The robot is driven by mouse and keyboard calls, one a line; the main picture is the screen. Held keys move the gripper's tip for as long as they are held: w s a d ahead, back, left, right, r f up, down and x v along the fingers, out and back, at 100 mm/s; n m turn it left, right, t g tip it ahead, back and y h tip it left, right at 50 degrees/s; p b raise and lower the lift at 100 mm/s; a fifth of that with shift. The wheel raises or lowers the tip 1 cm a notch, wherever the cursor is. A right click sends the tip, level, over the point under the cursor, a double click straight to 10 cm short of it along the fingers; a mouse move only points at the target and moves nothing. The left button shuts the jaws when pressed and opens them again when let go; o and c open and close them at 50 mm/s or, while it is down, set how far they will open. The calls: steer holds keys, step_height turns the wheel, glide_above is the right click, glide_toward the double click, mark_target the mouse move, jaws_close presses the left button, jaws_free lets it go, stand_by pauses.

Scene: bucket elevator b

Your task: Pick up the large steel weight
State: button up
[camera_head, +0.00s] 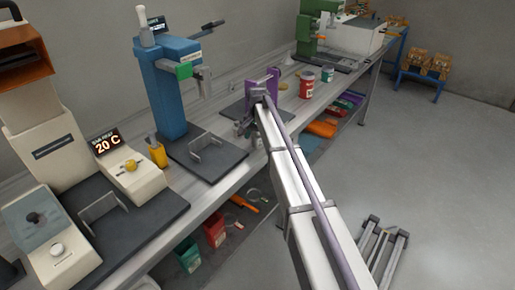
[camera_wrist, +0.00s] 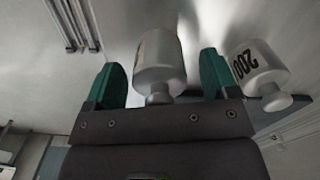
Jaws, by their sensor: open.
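In the wrist view, a cylindrical steel weight (camera_wrist: 159,60) with a narrow neck and knob stands between the two teal fingers of my gripper (camera_wrist: 162,70). The fingers are open, one on each side, with gaps visible. A second steel weight (camera_wrist: 262,72), with a dark label reading about "200", is outside the right finger. The first weight's label is mostly turned away, and I cannot tell from size alone which is the large one. In the head view my gripper (camera_head: 246,122) is low over the bench beside a purple stand; the weights cannot be made out there.
The purple stand (camera_head: 273,80) is close behind my gripper. A blue machine (camera_head: 173,85) stands to the left, and a red can (camera_head: 306,85) to the right on the bench (camera_head: 225,130). Bins sit on the shelf below.

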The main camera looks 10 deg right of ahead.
steer(key=shift+s+f, duration=0.1)
steer(key=shift+f, duration=0.35)
steer(key=shift+c, duration=0.7)
steer(key=c, duration=1)
step_height(320, 180, up, 10)
steer(key=p, duration=1)
steer(key=shift+r+p, duration=0.25)
steer(key=shift+p, duration=0.15)
steer(key=shift+f, duration=0.2)
